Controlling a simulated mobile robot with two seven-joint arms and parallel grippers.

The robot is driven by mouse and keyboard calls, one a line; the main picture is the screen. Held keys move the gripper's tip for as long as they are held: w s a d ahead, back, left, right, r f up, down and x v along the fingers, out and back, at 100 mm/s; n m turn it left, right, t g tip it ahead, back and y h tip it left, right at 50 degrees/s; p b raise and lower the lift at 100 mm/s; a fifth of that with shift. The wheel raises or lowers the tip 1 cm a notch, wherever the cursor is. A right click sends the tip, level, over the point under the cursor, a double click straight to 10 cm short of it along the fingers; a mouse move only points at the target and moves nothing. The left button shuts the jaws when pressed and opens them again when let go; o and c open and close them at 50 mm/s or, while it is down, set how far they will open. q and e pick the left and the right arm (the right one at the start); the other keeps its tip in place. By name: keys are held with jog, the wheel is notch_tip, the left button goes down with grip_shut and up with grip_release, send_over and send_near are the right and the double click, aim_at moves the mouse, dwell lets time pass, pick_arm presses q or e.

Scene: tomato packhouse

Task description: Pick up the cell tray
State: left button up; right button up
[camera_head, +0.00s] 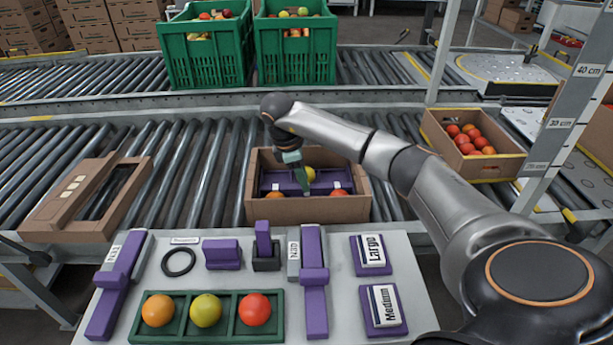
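A purple tray with dividers (270,183) sits inside an open cardboard box (322,211) on the near roller conveyor. Several tomatoes show in it, orange, yellow and red, partly hidden by my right arm. My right gripper (303,184) points down into the box, over the middle of the purple tray and close to the yellow tomato (309,174). Its fingers are small and overlap the tray, so I cannot tell whether they grip anything. A green three-compartment tray (232,334) on the white table holds an orange, a yellow and a red tomato. My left gripper is not in view.
The white table (345,329) carries purple gauges, a black ring (178,262) and the "Largo" (370,255) and "Medium" (383,310) blocks. A brown carton frame (50,216) lies left on the rollers. A tomato box (483,170) stands right; green crates (205,60) stand behind.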

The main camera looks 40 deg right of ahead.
jog(key=shift+x, duration=1.3)
jog(key=shift+f, duration=0.2)
jog(key=shift+c, duration=0.3)
jog(key=shift+a, duration=0.1)
grip_shut()
